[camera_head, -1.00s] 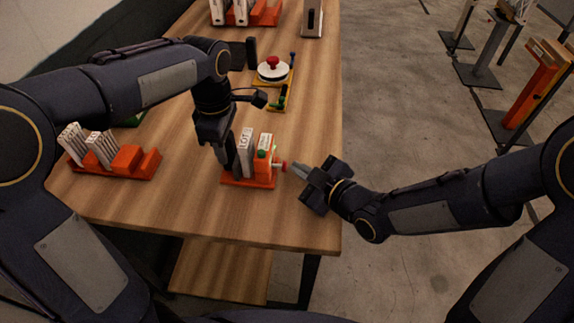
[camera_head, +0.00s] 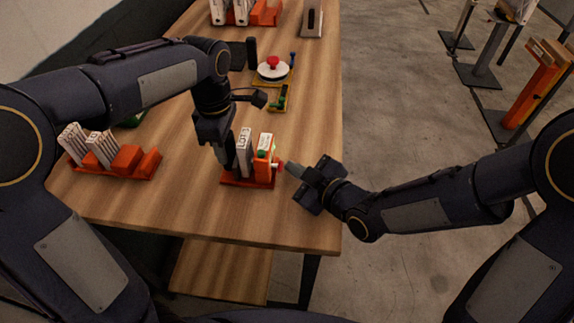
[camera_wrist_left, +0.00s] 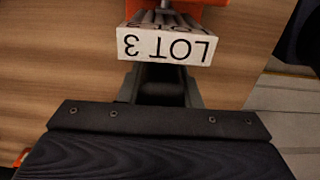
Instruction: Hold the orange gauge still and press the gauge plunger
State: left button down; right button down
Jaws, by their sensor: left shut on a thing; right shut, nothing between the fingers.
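The orange gauge (camera_head: 264,163) stands near the table's front right corner, with a green spot on its top. A white filter box marked LOT 3 (camera_head: 245,152) stands upright in it; its label shows in the left wrist view (camera_wrist_left: 167,46). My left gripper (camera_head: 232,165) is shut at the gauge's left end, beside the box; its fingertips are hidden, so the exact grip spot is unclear. The red plunger (camera_head: 281,164) sticks out of the gauge's right side. My right gripper (camera_head: 289,168) is shut and empty, its tip against the plunger, as far as I can see.
An orange rack (camera_head: 135,165) with several white filters stands at the left. A white round device with a red knob (camera_head: 272,68) stands behind the gauge, and another orange rack (camera_head: 265,14) is at the far end. The wooden table (camera_head: 190,210) is clear in front.

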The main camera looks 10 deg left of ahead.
pick_arm(q)
jog(key=shift+s+d, duration=0.1)
jog(key=shift+d, duration=0.45)
pick_arm(e)
jog(key=shift+s+a, duration=0.15)
jog(key=shift+a, duration=0.45)
pick_arm(q)
jog(key=shift+a, duration=0.1)
pick_arm(e)
jog(key=shift+d, duration=0.15)
pick_arm(q)
jog(key=shift+a, duration=0.4)
pick_arm(e)
jog(key=shift+d, duration=0.45)
jog(key=shift+s+d, duration=0.1)
jog(key=shift+d, duration=3)
